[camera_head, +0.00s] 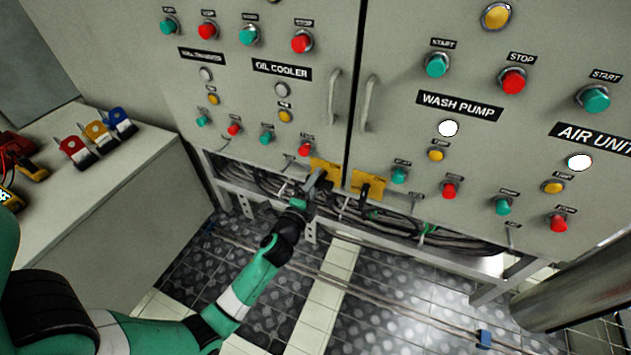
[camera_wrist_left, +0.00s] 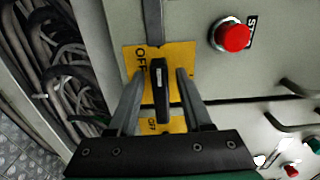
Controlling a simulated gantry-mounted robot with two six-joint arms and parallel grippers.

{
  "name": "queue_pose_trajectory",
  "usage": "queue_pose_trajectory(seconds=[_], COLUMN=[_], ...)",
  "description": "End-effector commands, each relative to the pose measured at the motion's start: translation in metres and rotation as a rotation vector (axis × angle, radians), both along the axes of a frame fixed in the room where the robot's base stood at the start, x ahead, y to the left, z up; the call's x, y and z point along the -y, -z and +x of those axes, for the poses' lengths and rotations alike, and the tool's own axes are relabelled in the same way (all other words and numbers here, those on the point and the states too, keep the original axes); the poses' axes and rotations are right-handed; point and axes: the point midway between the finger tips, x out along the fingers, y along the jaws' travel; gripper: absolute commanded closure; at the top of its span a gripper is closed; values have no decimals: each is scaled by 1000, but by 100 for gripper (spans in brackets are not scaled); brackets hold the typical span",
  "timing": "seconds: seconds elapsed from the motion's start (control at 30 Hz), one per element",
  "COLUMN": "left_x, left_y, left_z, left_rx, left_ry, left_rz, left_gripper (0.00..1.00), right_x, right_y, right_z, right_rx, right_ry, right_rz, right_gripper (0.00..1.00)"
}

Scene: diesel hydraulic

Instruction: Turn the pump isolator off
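A yellow isolator plate (camera_head: 325,168) sits low on the left cabinet door, below the oil cooler controls. In the left wrist view this plate (camera_wrist_left: 181,55) reads OFF and carries a black switch handle (camera_wrist_left: 158,90). My left gripper (camera_head: 314,182) is at this plate. In the left wrist view its fingers (camera_wrist_left: 160,82) stand open on either side of the handle, with visible gaps. A second yellow plate (camera_head: 357,180) with a black handle (camera_head: 366,187) is on the right door, below WASH PUMP. I cannot tell which is the pump isolator. My right gripper is not in view.
Start and stop buttons cover the cabinet; a red stop button (camera_wrist_left: 232,37) is close to my left gripper. Two long door handles (camera_head: 334,95) flank the door seam. Cables (camera_head: 390,226) run under the cabinet. Red, yellow and blue padlocks (camera_head: 97,133) lie on the left bench.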

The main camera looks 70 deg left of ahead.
Motion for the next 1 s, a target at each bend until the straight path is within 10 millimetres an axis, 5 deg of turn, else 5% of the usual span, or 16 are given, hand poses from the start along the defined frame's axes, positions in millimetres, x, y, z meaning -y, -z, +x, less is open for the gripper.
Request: queue_pose_trajectory(seconds=[0.37, 0.8, 1.0], left_x=[4, 68, 79], left_y=[0, 2, 0], left_z=[-4, -71, -85], left_rx=[-1, -3, 0], left_ry=[1, 3, 1], left_rz=[1, 1, 1], left_gripper=[48, 48, 48], right_x=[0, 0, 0], right_y=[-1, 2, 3], right_z=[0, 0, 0], right_rx=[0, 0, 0], right_ry=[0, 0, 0], right_rz=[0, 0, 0], right_gripper=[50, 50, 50])
